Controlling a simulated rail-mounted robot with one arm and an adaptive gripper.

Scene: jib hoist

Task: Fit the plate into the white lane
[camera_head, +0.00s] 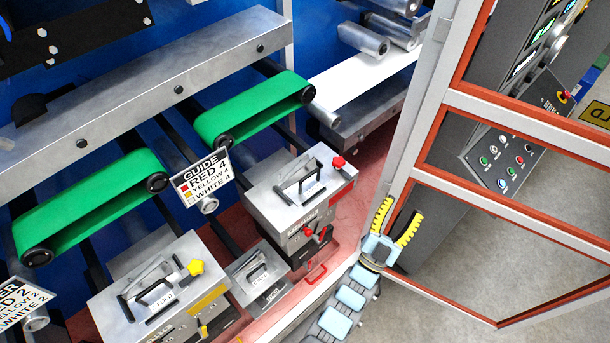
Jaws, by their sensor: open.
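My gripper (396,222) has two yellow ridged fingers. It is open with nothing between them, in front of the orange and grey frame at the right. To its left stand a grey metal unit with a red knob (290,187) and another with a yellow knob (155,295), each with a black bar handle on top. A smaller, lower grey plate-like piece with a handle (259,275) sits between them; its label is too small to read. I cannot tell which piece is the plate. No lane is clearly marked white.
A sign (202,177) reads GUIDE, RED 4, YELLOW 4, WHITE 4. A second sign (18,303) is cut off at left. Green belts (250,108) and a metal beam (150,85) lie behind the units. The orange and grey frame (525,127) stands close at right, before a control panel (500,158).

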